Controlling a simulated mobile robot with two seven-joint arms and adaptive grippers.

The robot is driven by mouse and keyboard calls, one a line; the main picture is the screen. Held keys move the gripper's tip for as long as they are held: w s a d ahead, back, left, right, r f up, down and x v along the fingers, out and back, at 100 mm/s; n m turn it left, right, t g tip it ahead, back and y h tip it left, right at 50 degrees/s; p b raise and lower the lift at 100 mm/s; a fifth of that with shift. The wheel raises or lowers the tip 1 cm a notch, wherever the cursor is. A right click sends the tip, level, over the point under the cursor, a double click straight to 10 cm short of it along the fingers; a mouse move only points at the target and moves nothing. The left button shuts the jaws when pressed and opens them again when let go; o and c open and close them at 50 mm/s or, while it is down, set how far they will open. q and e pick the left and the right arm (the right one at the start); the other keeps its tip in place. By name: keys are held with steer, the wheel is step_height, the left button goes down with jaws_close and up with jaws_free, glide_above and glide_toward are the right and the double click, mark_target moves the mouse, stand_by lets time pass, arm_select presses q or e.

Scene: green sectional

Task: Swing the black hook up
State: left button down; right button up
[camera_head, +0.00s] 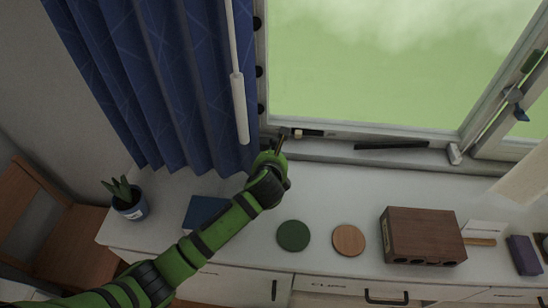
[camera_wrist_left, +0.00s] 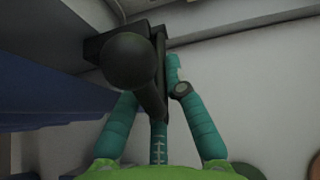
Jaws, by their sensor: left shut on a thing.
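The black hook shows large in the left wrist view, with a round knob (camera_wrist_left: 129,62) and a dark bar beside it. It seems fixed to a dark block at the wall or window frame. My left gripper (camera_wrist_left: 163,88) is shut on the hook, with its teal fingers on either side of the dark bar. In the head view my left gripper (camera_head: 279,148) is at the lower left corner of the window, by the curtain's right edge. There the hook is small and mostly hidden by the gripper. My right gripper is not in view.
A blue curtain (camera_head: 165,80) hangs just left, with a white rod (camera_head: 240,108) beside it. On the white cabinet top are a potted plant (camera_head: 127,203), a dark blue book (camera_head: 205,213), a green disc (camera_head: 293,235), a wooden disc (camera_head: 348,240) and a brown box (camera_head: 422,236).

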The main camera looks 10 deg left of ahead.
arm_select(q)
steer(key=shift+w+r+g, duration=0.2)
steer(key=shift+r+g, duration=0.1)
stand_by(0.4)
steer(key=c, duration=1.3)
jaws_free()
steer(key=v, duration=1.2)
